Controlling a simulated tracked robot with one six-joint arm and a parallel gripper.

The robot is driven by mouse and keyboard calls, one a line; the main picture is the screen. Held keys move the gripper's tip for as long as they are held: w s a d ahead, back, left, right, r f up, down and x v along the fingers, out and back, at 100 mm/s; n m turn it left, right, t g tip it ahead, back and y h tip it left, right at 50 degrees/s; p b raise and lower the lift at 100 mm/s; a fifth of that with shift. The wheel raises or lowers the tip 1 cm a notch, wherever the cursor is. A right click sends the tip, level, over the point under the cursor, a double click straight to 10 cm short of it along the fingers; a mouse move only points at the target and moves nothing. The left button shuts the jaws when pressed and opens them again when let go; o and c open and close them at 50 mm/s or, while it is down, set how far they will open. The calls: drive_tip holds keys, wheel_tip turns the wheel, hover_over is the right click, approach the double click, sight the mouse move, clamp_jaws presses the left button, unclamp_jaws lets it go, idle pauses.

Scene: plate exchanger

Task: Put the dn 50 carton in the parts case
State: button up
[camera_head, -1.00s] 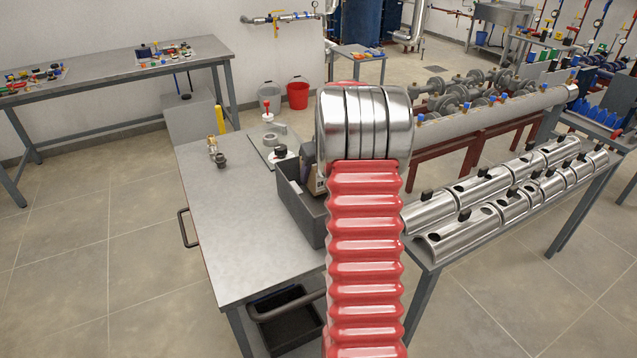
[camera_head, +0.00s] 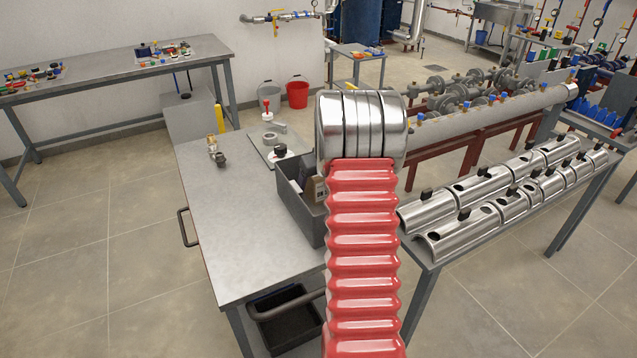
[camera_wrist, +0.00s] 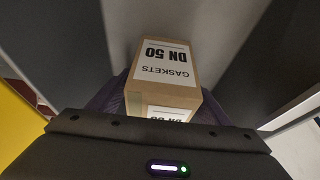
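The DN 50 carton (camera_wrist: 166,72) is a small brown box with white labels reading "GASKETS DN 50", seen in the wrist view. My gripper (camera_wrist: 165,88) has a dark finger against each side of it and appears shut on it. The parts case (camera_head: 296,215) is a dark grey open box on the metal table, partly hidden behind my arm in the head view. My gripper and the carton are hidden there behind my red arm sleeve. A brownish item (camera_head: 313,190) shows inside the case; I cannot tell what it is. Grey surfaces flank the carton in the wrist view.
The metal table (camera_head: 235,235) has fittings (camera_head: 217,150) and a grey plate (camera_head: 268,148) with small items at its back; its front left is clear. Shiny half-shell covers (camera_head: 470,225) fill a bench at the right.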

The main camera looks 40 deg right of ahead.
drive_tip(key=v, duration=1.2)
drive_tip(key=shift+r, duration=0.1)
idle(0.6)
